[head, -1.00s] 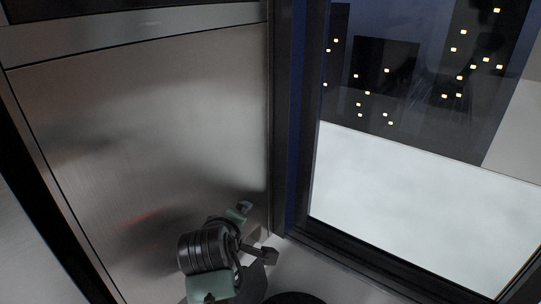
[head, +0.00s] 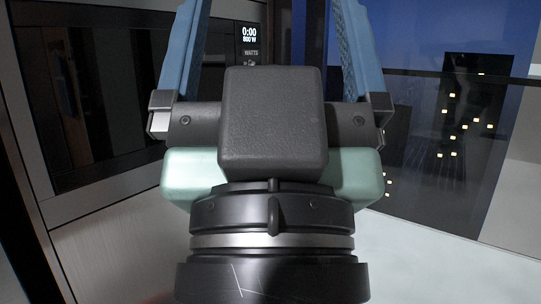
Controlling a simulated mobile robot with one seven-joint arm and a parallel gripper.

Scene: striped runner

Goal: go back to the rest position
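My gripper (head: 268,40) is large in the middle of the head view, raised close to the camera and pointing up. Its two blue fingers stand wide apart, with nothing visible between them in the part that shows. The fingertips are cut off by the top edge of the picture. My wrist and the gripper's body hide much of the middle of the view.
A built-in microwave (head: 90,95) with a dark door and a lit display (head: 249,33) is in a steel-framed wall unit at left. A window (head: 440,110) showing dark buildings with lit windows is at right, with a pale surface (head: 440,255) below it.

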